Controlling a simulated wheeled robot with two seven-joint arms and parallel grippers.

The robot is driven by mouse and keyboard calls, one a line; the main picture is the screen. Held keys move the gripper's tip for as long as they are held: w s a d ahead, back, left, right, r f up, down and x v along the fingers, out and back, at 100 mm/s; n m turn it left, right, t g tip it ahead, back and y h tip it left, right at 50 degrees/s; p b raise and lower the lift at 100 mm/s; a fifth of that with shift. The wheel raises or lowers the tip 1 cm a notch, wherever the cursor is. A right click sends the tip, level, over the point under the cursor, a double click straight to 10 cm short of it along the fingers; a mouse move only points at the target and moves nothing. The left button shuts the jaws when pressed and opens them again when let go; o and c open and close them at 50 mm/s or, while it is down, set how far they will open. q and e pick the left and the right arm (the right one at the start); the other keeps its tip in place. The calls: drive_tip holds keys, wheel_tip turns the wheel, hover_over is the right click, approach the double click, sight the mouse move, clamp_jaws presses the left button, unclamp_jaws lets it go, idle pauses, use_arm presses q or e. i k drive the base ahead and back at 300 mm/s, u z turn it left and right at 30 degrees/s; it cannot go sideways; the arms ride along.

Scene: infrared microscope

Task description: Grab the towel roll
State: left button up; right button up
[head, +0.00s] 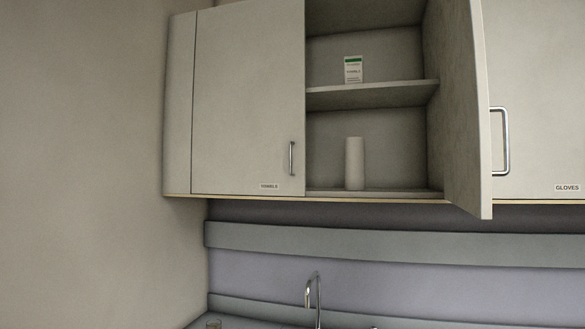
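The towel roll (354,163) is a white upright cylinder. It stands on the bottom of an open wall cabinet (322,165), near the front edge and left of the compartment's middle. Nothing covers it in the head view. Neither of my grippers shows in this view.
The cabinet's right door (462,110) stands open and juts forward; the left door (248,100) is shut. A small white and green box (353,70) stands on the shelf (375,94) above the roll. A faucet (314,295) rises below. A door marked GLOVES (535,100) is at right.

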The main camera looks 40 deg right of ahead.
sight(353, 146)
drive_tip(key=z, duration=0.25)
drive_tip(key=i, duration=1.15)
drive_tip(key=z, duration=0.7)
